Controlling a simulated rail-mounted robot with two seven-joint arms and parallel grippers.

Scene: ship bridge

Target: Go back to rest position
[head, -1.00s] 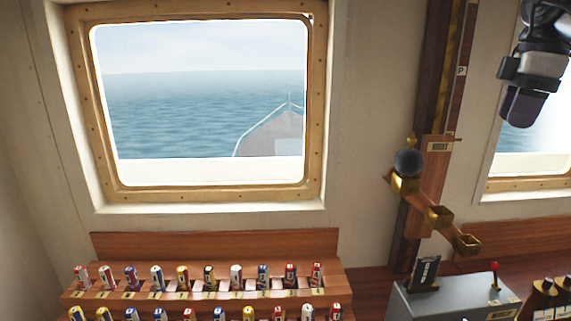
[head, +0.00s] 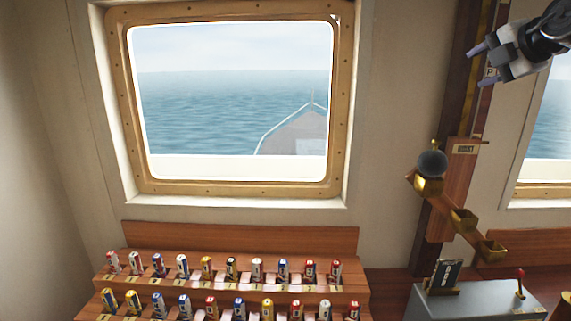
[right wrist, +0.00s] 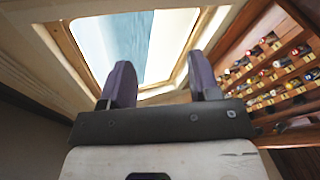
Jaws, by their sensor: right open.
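My right gripper (head: 482,66) is at the upper right of the head view, in front of the wooden post and well above the grey box. Its two fingers point left and are apart, with nothing between them. In the right wrist view the gripper (right wrist: 162,85) shows both purple fingers spread and empty, with the window behind them. My left gripper is in neither view.
A wooden rack (head: 240,237) with several small coloured cylinders in two rows stands below the window (head: 230,95). A dark ball (head: 432,163) sits atop brass cups (head: 463,220) on the post. A grey box (head: 480,303) with a red-knobbed lever (head: 520,275) stands at lower right.

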